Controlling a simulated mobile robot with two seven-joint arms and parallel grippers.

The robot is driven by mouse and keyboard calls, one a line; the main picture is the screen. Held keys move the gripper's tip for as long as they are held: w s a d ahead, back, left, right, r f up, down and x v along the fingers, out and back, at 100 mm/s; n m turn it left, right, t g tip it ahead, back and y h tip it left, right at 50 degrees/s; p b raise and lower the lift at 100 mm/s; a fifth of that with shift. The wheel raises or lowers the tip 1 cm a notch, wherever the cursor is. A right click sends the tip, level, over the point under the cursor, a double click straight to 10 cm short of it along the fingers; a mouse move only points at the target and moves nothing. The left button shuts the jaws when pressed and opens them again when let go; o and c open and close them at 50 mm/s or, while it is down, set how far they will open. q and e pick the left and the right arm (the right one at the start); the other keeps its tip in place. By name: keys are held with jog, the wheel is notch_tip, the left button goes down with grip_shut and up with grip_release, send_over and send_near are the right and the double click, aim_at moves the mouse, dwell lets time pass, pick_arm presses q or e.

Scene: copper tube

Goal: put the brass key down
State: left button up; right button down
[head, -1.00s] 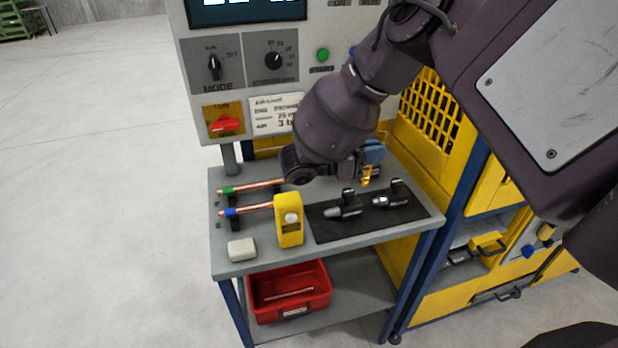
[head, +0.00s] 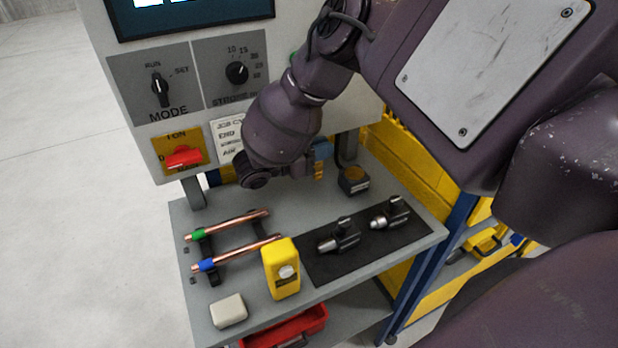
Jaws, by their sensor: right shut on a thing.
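My right arm reaches in from the upper right, its wrist over the back of the grey bench. My right gripper (head: 320,160) is mostly hidden behind the wrist. It is shut on a small brass-coloured piece, which I take to be the brass key (head: 319,172). A blue part shows just above it. Most of the key's shape is hidden. It appears to be above the bench top, left of a small dark block with a brass-coloured round top (head: 354,179). My left gripper is not in view.
On the bench (head: 225,281), two copper tubes (head: 236,223) rest on black supports. A yellow device (head: 281,268), a pale block (head: 229,310) and a black mat (head: 345,262) with two dark tools stand in front. A control panel (head: 208,70) rises behind.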

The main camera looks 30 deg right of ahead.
aim_at(320, 176)
notch_tip(320, 176, down, 9)
jog(key=shift+r, duration=0.2)
jog(key=shift+w+f, duration=0.2)
jog(key=shift+f, duration=0.05)
jog(key=shift+w, duration=0.65)
jog(key=shift+w+d+f, duration=0.1)
jog(key=shift+w+f, duration=0.1)
jog(key=shift+w, duration=0.45)
jog(key=shift+w+d+f, duration=0.1)
jog(key=shift+w+f, duration=0.05)
jog(key=shift+w, duration=0.45)
jog(key=shift+f, duration=0.2)
jog(key=c, duration=1.2)
grip_release()
jog(key=shift+f, duration=0.1)
jog(key=shift+o, duration=0.2)
